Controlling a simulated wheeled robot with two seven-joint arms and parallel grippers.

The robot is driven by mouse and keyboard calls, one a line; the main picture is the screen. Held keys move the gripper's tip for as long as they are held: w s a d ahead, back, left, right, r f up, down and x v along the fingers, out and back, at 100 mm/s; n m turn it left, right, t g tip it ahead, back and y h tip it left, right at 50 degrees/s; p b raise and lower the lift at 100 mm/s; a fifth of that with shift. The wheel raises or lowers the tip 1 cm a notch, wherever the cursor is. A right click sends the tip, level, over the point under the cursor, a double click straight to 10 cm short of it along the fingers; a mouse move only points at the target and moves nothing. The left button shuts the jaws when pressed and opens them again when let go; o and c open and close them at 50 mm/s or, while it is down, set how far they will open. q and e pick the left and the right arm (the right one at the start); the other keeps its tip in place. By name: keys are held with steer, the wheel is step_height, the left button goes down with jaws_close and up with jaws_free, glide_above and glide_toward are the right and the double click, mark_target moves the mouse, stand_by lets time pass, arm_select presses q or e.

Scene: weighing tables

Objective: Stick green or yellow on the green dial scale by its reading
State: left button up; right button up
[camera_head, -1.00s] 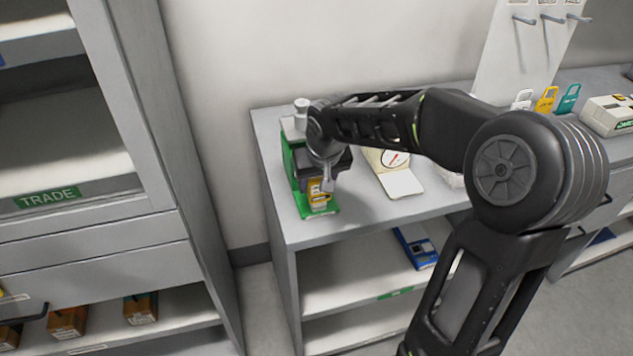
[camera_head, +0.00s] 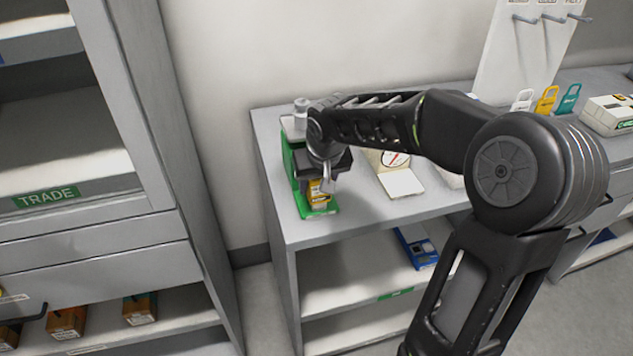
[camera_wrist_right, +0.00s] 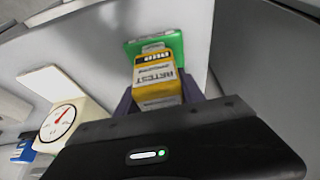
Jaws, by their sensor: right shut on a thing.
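The green scale (camera_head: 289,157) stands at the left end of the table, with its green plate (camera_head: 326,212) to the front. Its face is hidden behind my right gripper. My right gripper (camera_head: 320,185) is over the plate, shut on a yellow box (camera_head: 318,196) with a grey printed label. In the right wrist view the box (camera_wrist_right: 157,78) sits between the dark fingers, with the green plate (camera_wrist_right: 174,42) behind it. I cannot tell whether the box touches the plate. My left gripper is out of view.
A cream dial scale (camera_head: 400,184) stands right of the green one; its dial shows in the wrist view (camera_wrist_right: 57,123). White, yellow (camera_head: 546,100) and teal (camera_head: 569,98) tags stand farther right. A blue item (camera_head: 417,248) lies on the shelf below. A tall shelf unit (camera_head: 150,130) is at left.

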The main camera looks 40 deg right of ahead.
steer(key=shift+f+b, duration=0.5)
steer(key=shift+b, duration=0.05)
stand_by(1.5)
steer(key=shift+r, duration=0.1)
steer(key=shift+r+p, duration=2.3)
steer(key=shift+r, duration=1.2)
